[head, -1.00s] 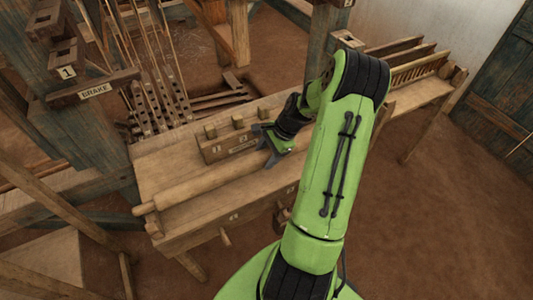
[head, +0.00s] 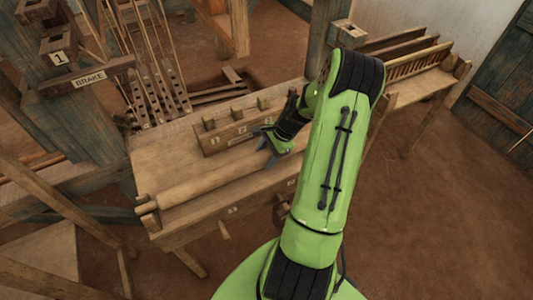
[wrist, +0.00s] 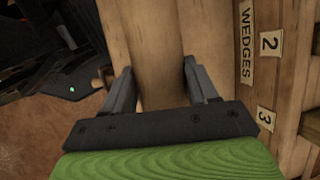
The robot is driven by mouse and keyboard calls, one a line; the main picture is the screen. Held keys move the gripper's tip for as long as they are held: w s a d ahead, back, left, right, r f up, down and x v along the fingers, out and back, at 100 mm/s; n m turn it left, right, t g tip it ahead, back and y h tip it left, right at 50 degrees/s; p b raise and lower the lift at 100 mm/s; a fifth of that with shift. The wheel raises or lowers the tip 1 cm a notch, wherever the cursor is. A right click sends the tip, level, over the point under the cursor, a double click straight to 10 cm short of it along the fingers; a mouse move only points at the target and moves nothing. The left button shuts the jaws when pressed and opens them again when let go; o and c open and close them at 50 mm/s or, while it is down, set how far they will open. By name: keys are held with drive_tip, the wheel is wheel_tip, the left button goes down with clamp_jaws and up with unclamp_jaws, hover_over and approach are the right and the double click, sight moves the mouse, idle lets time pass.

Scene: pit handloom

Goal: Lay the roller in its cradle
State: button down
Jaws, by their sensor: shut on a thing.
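The roller (head: 215,181) is a long pale wooden cylinder lying lengthwise along the front part of the wooden bench (head: 190,222). My gripper (head: 268,150) is shut on the roller, right of its middle in the head view. In the wrist view the roller (wrist: 155,45) runs between the two fingers of my gripper (wrist: 160,88). A small wooden end block (head: 147,208), likely part of the cradle, stands at the bench's left end beside the roller's left end. Whether the roller rests in it I cannot tell. My arm hides the roller's right end.
A wedge rack (head: 228,132) with several upright wedges stands close behind the roller; its labels show in the wrist view (wrist: 247,42). The loom frame with the brake sign (head: 90,78) rises at the left. A slatted rack (head: 412,68) stands at the back right.

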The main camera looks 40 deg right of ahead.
drive_tip(key=shift+c, duration=1.1)
unclamp_jaws()
drive_tip(key=shift+s, duration=0.1)
drive_tip(key=p+v, duration=0.5)
drive_tip(key=v, duration=1)
drive_tip(key=shift+r, duration=0.4)
